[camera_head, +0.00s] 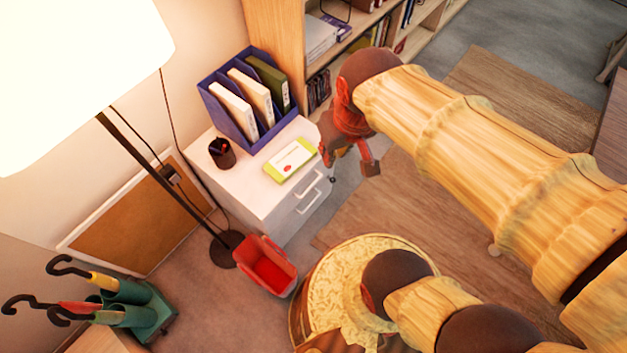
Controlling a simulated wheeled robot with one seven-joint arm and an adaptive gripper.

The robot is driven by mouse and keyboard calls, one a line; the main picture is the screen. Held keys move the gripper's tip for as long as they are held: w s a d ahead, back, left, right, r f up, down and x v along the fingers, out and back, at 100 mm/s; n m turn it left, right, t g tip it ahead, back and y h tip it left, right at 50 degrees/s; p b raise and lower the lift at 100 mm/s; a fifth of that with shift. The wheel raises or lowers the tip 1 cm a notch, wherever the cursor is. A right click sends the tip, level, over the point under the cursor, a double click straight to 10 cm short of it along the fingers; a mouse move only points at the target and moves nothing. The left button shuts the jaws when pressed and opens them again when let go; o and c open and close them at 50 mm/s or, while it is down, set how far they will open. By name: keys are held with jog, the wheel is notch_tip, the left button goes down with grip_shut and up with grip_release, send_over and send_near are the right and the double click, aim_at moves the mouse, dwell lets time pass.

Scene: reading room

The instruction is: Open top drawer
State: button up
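A white drawer cabinet (228,183) stands against the wall left of centre, seen from above. Its front faces right and carries two pale handles, the top drawer handle (309,184) and a lower handle (309,201). Both drawers look shut. My gripper (349,163) is reddish brown and hangs at the end of my arm, just right of the cabinet's far front corner. Its two fingers look spread, with nothing clearly held between them. It appears apart from the top handle, above and beyond it in the picture. The far end of the cabinet front is partly hidden behind the gripper.
A blue file holder (228,117), a dark pen cup (222,153) and a white-and-green box (291,160) sit on the cabinet. A red bin (266,268), a floor lamp (160,180) and an umbrella stand (150,313) are nearby. A bookshelf (275,30) stands behind.

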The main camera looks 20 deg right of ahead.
jog(key=w+d+f+m+g+h+p, duration=0.1)
jog(key=w+d+f+g, duration=0.25)
jog(key=f, duration=0.55)
jog(key=w+d+f+g+h+p, duration=0.15)
jog(key=d+f, duration=0.35)
jog(key=f, duration=0.5)
jog(key=m+t+y, duration=0.4)
jog(key=m, duration=0.7)
send_near(314, 182)
jog(key=b+x, duration=0.4)
jog(key=x, duration=0.3)
jog(key=shift+w+f+b, duration=0.1)
jog(key=shift+f+b, duration=0.2)
jog(key=shift+f, duration=0.1)
jog(key=shift+c, duration=0.5)
grip_shut()
